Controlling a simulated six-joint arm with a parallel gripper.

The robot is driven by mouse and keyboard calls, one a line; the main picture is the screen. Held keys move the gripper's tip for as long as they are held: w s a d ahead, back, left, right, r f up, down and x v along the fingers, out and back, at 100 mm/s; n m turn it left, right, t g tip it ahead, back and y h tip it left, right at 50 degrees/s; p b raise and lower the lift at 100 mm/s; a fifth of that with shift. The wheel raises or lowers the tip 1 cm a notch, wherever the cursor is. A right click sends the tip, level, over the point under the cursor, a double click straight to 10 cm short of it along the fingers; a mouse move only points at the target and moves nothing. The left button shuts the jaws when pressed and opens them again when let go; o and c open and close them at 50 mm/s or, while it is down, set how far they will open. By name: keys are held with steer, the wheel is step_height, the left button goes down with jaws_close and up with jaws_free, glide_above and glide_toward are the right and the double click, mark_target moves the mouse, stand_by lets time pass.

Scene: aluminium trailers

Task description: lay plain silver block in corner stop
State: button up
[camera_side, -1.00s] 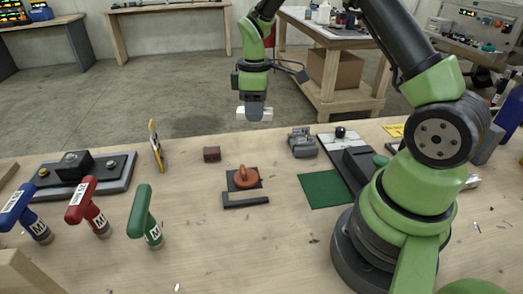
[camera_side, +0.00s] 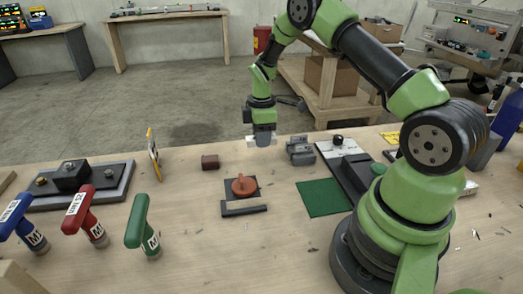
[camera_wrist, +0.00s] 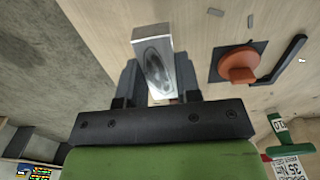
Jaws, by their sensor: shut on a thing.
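My gripper (camera_side: 262,143) is shut on a plain silver block (camera_wrist: 153,60), which lies between the two fingers in the wrist view. In the side view the block (camera_side: 250,141) shows as a pale piece at the fingertips, above the table's far edge. The corner stop (camera_side: 245,209) is a dark L-shaped bar on the table, nearer the camera than my gripper. It also shows at upper right in the wrist view (camera_wrist: 290,61). An orange-red knobbed piece (camera_side: 244,186) on a dark square plate sits beside the stop's bars. The block is apart from the stop.
A small brown block (camera_side: 210,162) lies left of my gripper, and a grey clamp-like part (camera_side: 301,151) lies to its right. A green mat (camera_side: 323,198) is right of the stop. Blue, red and green (camera_side: 143,226) handled tools stand at left. The table's front middle is mostly clear.

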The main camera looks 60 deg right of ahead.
mark_target(262, 158)
steer(key=shift+f, duration=2.15)
steer(key=shift+f, duration=0.25)
steer(key=o, duration=1.1)
steer(key=shift+c, duration=0.2)
